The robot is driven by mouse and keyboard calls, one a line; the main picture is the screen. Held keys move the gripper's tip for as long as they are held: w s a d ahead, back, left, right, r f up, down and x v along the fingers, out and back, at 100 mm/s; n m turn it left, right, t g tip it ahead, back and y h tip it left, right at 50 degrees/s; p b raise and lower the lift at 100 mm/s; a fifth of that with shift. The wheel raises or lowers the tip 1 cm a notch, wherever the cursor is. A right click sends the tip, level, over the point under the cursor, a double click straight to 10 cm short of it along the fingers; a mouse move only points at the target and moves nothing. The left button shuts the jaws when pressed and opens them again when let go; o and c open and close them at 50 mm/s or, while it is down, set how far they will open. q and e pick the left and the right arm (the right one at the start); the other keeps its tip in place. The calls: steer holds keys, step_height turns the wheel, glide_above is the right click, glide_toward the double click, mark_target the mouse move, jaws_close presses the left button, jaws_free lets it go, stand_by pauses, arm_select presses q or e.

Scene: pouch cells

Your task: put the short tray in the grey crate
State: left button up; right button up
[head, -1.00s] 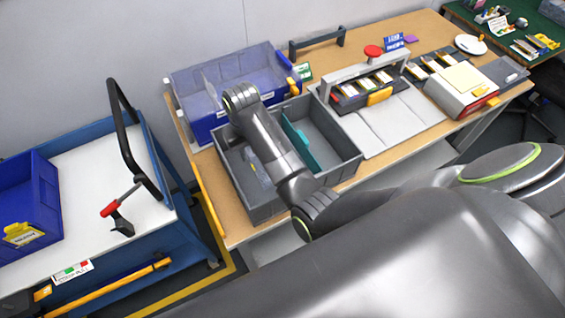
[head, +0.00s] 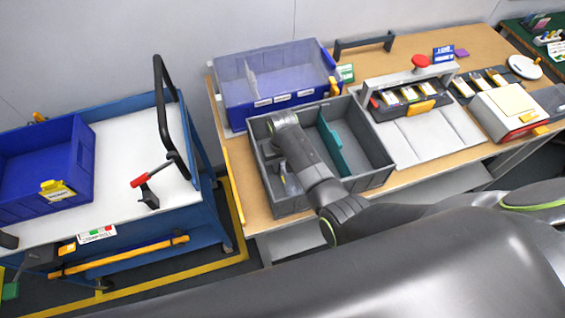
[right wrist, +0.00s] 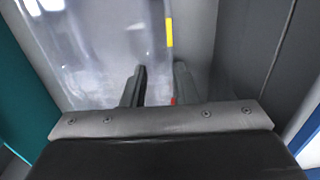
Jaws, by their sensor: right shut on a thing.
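The grey crate (head: 376,181) stands on the wooden bench, with a teal divider (head: 331,146) across its inside. My right gripper (head: 284,181) reaches down into its left compartment, mostly hidden by my arm in the head view. In the right wrist view, the two fingers (right wrist: 160,72) are close together at the edge of a clear see-through tray (right wrist: 95,45) with a yellow mark. They are shut on that edge. The tray is inside the crate's left compartment; whether it rests on the floor cannot be told. My left gripper is not in view.
A blue crate with clear sides (head: 275,103) stands right behind the grey crate. A grey fixture with a red knob (head: 420,61) is to the right. At left, a blue cart (head: 185,212) carries a blue bin (head: 78,160), a black handle and a red-handled clamp (head: 145,185).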

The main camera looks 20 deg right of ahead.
steer(key=shift+f, duration=0.15)
steer(key=o, duration=1)
step_height(320, 180, up, 12)
steer(key=shift+b, duration=0.35)
stand_by(0.4)
